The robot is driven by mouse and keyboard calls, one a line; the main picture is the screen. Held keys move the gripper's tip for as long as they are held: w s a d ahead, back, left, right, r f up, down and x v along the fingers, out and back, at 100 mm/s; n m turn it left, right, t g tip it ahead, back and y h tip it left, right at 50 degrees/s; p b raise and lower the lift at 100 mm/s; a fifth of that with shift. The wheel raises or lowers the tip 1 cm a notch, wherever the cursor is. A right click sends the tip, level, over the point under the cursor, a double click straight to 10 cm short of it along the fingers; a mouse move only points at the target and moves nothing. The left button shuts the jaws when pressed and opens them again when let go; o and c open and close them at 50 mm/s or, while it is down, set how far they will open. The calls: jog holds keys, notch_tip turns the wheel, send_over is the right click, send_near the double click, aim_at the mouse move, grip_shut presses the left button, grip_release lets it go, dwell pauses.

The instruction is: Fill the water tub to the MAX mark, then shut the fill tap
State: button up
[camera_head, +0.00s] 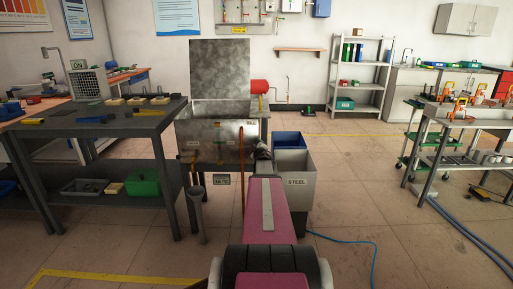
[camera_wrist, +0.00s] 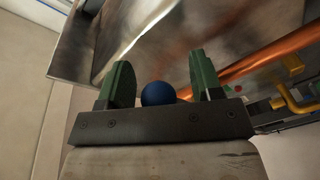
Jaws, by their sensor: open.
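The grey metal water tub (camera_head: 212,142) stands in the middle of the head view, with a tall metal panel behind it. Small labels show on its front, but I cannot read a MAX mark or see any water level. My gripper (camera_head: 262,148) is at the tub's right front corner. In the wrist view my gripper (camera_wrist: 163,85) is open, its green fingers on either side of a blue round knob (camera_wrist: 158,93). I cannot tell whether they touch it, or whether it is the fill tap. A metal sheet-like surface (camera_wrist: 130,35) is beyond the fingers.
A copper pipe (camera_wrist: 240,70) and a yellow handle (camera_wrist: 292,103) are right of the fingers. A STEEL bin (camera_head: 296,182) and a blue bin (camera_head: 288,141) stand right of the tub. A dark workbench (camera_head: 105,122) is at left.

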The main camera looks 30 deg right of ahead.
grip_shut()
jog(key=shift+f, duration=0.1)
jog(key=shift+w+a+f+m+t+h, duration=0.15)
jog(key=shift+f+m, duration=0.45)
jog(key=shift+m, duration=0.45)
jog(key=shift+w+a+f+m+t+h, duration=0.1)
jog(key=shift+a+f+m+h, duration=0.1)
jog(key=shift+f+m, duration=0.6)
jog(key=shift+w+a+f+m+t+h, duration=0.15)
jog(key=shift+f+m, duration=0.25)
jog(key=shift+m, duration=0.85)
jog(key=shift+s, duration=0.1)
